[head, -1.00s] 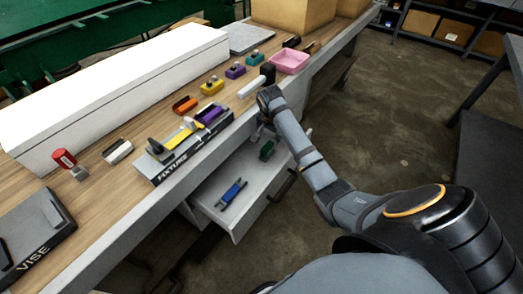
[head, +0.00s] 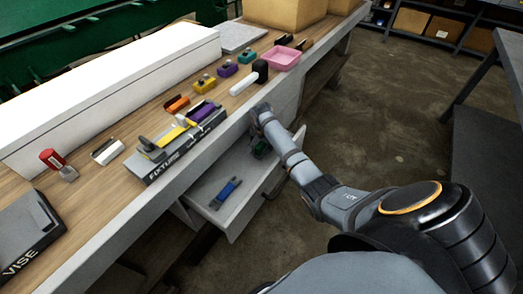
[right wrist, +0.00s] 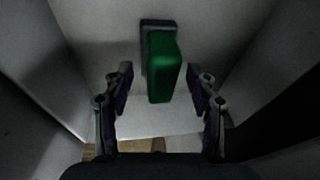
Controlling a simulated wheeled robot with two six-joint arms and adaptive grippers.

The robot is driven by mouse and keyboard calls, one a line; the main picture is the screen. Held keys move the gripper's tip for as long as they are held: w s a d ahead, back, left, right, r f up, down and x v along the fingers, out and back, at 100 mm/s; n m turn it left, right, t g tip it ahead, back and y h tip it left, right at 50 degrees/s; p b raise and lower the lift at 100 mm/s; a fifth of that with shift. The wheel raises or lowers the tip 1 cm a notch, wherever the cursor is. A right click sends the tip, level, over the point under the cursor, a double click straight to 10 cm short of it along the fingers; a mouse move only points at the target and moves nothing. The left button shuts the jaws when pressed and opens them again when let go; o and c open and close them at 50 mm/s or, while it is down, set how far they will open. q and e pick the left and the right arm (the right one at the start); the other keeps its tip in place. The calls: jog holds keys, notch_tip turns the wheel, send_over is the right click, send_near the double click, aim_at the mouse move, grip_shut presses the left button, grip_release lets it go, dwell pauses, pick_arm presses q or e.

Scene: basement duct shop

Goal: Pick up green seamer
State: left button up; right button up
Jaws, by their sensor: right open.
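The green seamer (head: 260,147) lies in the open drawer (head: 234,228), towards its far end, partly hidden by my right gripper in the head view. In the right wrist view the green seamer (right wrist: 163,65) has a green block body with a dark grey part at its far end. My right gripper (head: 256,134) reaches down over the drawer. In the right wrist view its two fingers are spread, one on each side of the seamer's near end, with gaps on both sides. My left gripper is not in view.
A blue tool (head: 226,192) lies in the same drawer, nearer the left. The drawer walls stand close on both sides of my right gripper. On the bench above are a fixture (head: 175,158), a pink tray (head: 281,58) and several coloured tools.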

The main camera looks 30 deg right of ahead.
aim_at(262, 143)
jog(key=shift+r, duration=0.1)
grip_shut()
jog(key=shift+r, duration=0.15)
jog(key=shift+r, duration=0.3)
notch_tip(262, 143, up, 27)
jog(key=p, duration=0.4)
